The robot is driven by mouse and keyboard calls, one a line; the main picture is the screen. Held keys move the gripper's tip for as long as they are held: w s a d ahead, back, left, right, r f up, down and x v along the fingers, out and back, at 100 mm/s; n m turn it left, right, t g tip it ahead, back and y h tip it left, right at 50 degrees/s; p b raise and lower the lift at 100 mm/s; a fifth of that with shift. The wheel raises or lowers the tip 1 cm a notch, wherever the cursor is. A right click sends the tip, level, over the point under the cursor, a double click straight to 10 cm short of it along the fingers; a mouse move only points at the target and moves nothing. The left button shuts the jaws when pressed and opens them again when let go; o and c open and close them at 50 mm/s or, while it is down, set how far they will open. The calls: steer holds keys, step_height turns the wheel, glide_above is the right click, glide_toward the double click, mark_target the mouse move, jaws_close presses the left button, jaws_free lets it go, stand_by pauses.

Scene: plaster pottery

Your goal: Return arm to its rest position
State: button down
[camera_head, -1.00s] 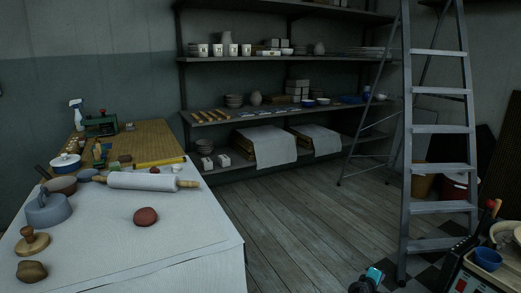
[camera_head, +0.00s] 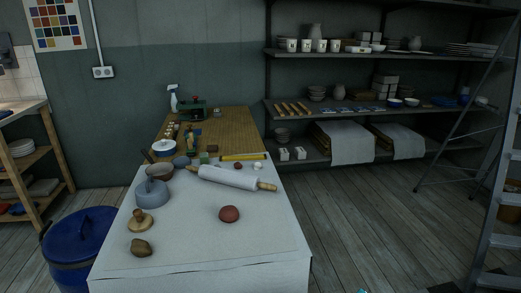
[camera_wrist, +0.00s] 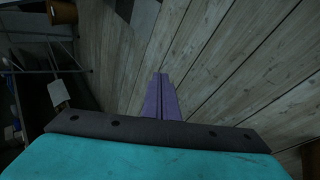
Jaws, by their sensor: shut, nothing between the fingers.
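My gripper (camera_wrist: 160,98) shows in the wrist view as two purple fingers pressed together, with nothing between them. It points over the bare plank floor (camera_wrist: 215,60), apart from any object. Behind the fingers are a dark bar and a teal part of my wrist. In the head view only a small teal bit of my arm shows at the bottom edge, right of the table. The rest of the arm is out of that view.
Shelves (camera_head: 350,58) line the back wall, and a ladder (camera_head: 500,180) stands at right. The floor between is clear.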

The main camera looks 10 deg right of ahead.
steer(key=s+a+r+m+g+y+p, duration=0.1)
steer(key=s+a+g+p, duration=0.1)
steer(key=s+a+p, duration=0.45)
steer(key=s+a+g+y+p, duration=0.1)
steer(key=s+a, duration=0.2)
steer(key=a, duration=0.7)
steer(key=s+a+r+m+g+y+p, duration=0.1)
steer(key=s+a+m+g+y, duration=0.1)
steer(key=s+a, duration=0.5)
steer(key=s+a+r+m+g+y+p, duration=0.1)
steer(key=s+a+r+g+y+p, duration=0.1)
steer(key=s+a, duration=0.6)
steer(key=s+g+y, duration=0.1)
steer(key=s+g, duration=0.1)
steer(key=s, duration=0.3)
steer(key=shift+s+a+m+g+y, duration=0.2)
steer(key=shift+m+g+y, duration=0.2)
